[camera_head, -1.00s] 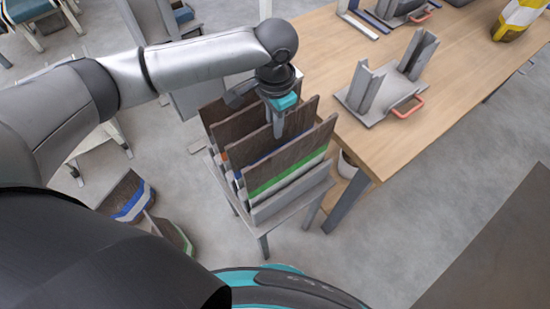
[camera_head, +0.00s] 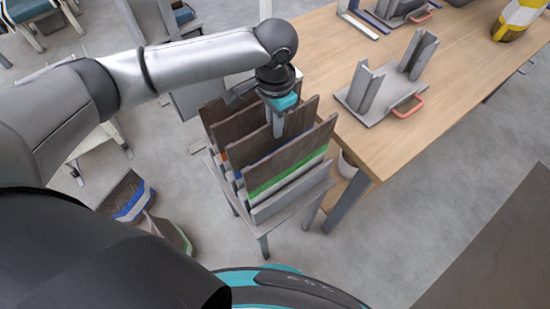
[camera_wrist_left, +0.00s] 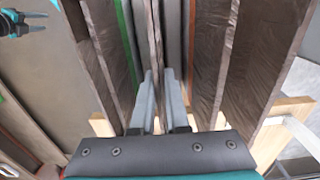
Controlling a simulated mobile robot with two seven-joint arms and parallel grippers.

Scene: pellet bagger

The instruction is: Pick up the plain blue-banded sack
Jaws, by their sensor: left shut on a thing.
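My left gripper (camera_head: 277,128) reaches straight down among the upright sacks in the rack. In the left wrist view its fingers (camera_wrist_left: 157,100) are shut on the thin edge of a brown sack (camera_wrist_left: 154,40). In the head view this appears to be the blue-banded sack (camera_head: 257,147), whose blue band shows only slightly behind the green-banded sack (camera_head: 297,155). Its lower part is hidden, so I cannot tell whether it is plain. What looks like my right gripper (camera_wrist_left: 22,24) shows small at the left wrist view's upper left; its jaws are unclear.
Other brown sacks (camera_head: 228,103) stand close behind in the grey rack (camera_head: 290,200). A wooden table (camera_head: 385,145) adjoins on the right, with a grey fixture with a red handle (camera_head: 378,92). Two sacks lie on the floor at left, one blue-banded (camera_head: 128,203). Floor in front is clear.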

